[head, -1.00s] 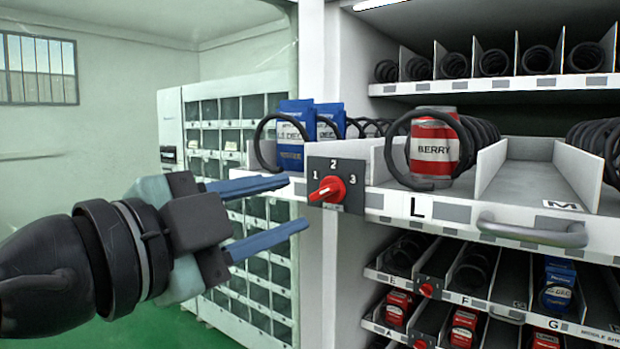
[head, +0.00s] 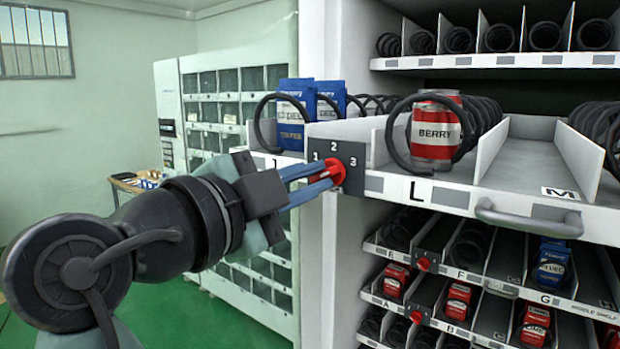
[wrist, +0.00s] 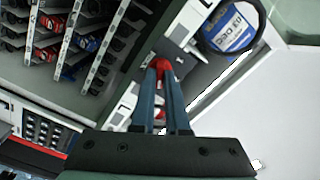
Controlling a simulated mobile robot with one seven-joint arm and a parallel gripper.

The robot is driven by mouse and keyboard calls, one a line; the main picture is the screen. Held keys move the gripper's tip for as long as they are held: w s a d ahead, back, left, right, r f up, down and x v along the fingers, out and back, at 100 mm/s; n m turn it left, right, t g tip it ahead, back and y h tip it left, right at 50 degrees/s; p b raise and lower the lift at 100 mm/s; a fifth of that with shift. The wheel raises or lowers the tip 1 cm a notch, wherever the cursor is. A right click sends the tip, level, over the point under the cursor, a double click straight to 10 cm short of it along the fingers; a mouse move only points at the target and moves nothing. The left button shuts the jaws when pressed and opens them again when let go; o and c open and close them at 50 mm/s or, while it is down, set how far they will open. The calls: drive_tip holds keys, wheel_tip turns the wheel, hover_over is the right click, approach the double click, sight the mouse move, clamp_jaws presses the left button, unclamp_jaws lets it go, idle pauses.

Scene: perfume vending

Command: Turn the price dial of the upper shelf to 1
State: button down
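The price dial (head: 337,172) of the upper shelf is a red knob on a dark plate (head: 352,160) marked 1, 2 and 3, on the shelf's front edge. My gripper (head: 331,178) comes from the left with its two blue fingers on either side of the knob. They look closed onto it. In the wrist view the red dial (wrist: 160,65) shows between the tips of my gripper (wrist: 158,70). The fingers cover part of the knob, so I cannot tell which number it points to.
A red and white BERRY can (head: 436,140) stands in a coil to the right, and blue boxes (head: 293,115) stand behind the dial to the left. A shelf handle (head: 528,222) sticks out at the right. Lower shelves carry more red dials (head: 423,264).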

drive_tip(key=shift+n, duration=0.3)
drive_tip(key=n, duration=0.5)
drive_tip(key=n+p, duration=0.1)
drive_tip(key=n, duration=0.5)
drive_tip(key=shift+r+n, duration=0.1)
drive_tip(key=shift+n, duration=0.2)
drive_tip(key=n+p, duration=0.3)
drive_tip(key=n, duration=0.3)
drive_tip(key=n+p, duration=0.3)
drive_tip(key=n, duration=0.2)
drive_tip(key=shift+n, duration=0.4)
idle(0.3)
drive_tip(key=c, duration=0.9)
unclamp_jaws()
